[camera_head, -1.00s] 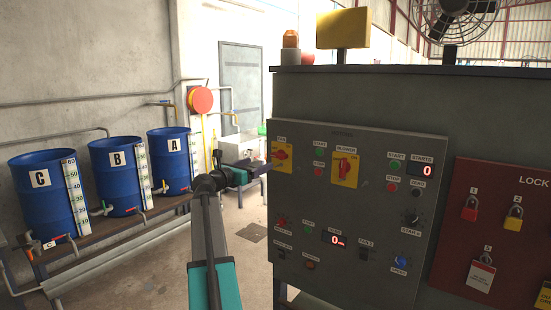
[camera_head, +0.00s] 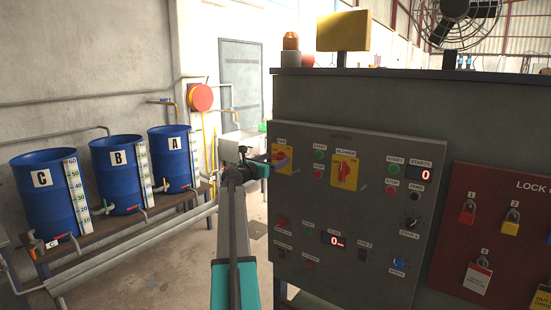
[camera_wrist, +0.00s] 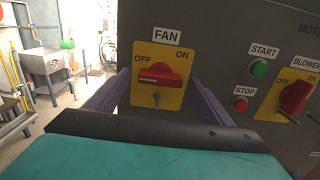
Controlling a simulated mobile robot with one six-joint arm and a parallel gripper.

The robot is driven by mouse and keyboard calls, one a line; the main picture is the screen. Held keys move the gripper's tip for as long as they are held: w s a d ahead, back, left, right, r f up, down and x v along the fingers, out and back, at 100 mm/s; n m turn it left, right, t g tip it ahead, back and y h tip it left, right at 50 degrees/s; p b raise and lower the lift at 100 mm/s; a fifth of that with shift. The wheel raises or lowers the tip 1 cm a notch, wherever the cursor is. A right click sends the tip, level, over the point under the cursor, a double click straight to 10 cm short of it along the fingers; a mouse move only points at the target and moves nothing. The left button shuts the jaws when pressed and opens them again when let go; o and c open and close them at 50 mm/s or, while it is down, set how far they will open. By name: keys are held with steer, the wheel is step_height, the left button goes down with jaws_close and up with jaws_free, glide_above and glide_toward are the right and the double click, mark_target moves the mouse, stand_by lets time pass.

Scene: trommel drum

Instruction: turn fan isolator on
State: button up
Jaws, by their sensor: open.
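The fan isolator is a red rotary knob (camera_wrist: 160,75) on a yellow plate (camera_wrist: 176,100) marked OFF at upper left and ON at upper right, under a FAN label. Its red handle lies roughly horizontal in the wrist view, nearer the OFF side. A small grey key-like part shows below the knob. In the head view the isolator (camera_head: 283,158) is partly covered by my gripper (camera_head: 268,161). In the wrist view my gripper (camera_wrist: 160,84) is open, one finger on each side of the yellow plate. Contact with the knob cannot be told.
Green START (camera_wrist: 259,67) and red STOP (camera_wrist: 240,104) buttons sit right of the plate, with the similar blower isolator (camera_head: 344,170) beyond. A red lockout board (camera_head: 493,235) hangs at far right. Blue drums (camera_head: 118,175) stand on a bench at left.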

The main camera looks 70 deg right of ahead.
steer(key=shift+x, duration=0.8)
